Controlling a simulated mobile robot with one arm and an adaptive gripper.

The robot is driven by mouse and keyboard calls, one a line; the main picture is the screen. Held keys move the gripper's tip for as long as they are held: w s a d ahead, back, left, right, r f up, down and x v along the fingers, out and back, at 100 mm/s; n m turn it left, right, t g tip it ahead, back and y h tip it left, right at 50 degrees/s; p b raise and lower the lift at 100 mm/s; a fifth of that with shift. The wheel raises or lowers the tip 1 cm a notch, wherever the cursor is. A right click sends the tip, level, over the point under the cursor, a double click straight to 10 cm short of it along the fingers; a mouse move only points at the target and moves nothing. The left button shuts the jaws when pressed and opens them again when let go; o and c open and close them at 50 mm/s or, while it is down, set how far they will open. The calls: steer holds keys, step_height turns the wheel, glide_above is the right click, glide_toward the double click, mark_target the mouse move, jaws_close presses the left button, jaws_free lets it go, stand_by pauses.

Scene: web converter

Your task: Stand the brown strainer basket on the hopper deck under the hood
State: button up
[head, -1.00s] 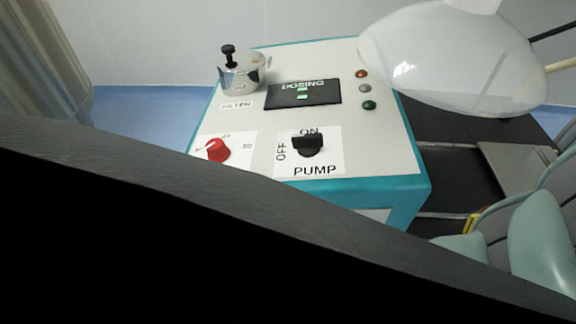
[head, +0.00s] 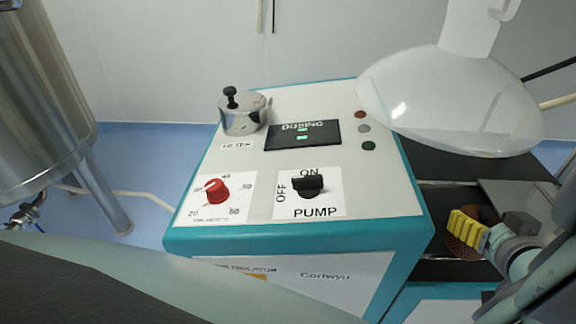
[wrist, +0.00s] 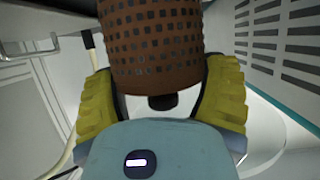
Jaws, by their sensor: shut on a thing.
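The brown strainer basket (wrist: 153,45), perforated with rows of square holes, is between the two yellow fingers of my gripper (wrist: 160,88) in the wrist view. In the head view my gripper (head: 470,232) is at the right edge, below the clear hood, and the basket (head: 462,246) is partly hidden behind its yellow finger. The gripper is shut on the basket. The clear domed hood (head: 450,105) hangs at the upper right. A dark surface (head: 440,163) shows beneath it; I cannot tell whether this is the hopper deck. The basket's contact with any surface is not clear.
The dosing console (head: 235,207) stands left of my gripper, with a metal filter pot (head: 242,114), a red knob (head: 217,191) and a black pump switch (head: 308,186) on top. A steel tank (head: 50,100) stands at the far left. A slotted panel (wrist: 285,40) shows in the wrist view.

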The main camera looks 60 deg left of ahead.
steer(key=shift+p+x, duration=0.5)
steer(key=shift+x, duration=4.15)
steer(key=shift+s+a, duration=0.1)
steer(key=shift+s, duration=0.05)
steer(key=shift+f, duration=0.2)
steer(key=o, duration=1.1)
steer(key=shift+o, duration=0.2)
steer(key=shift+r, duration=0.15)
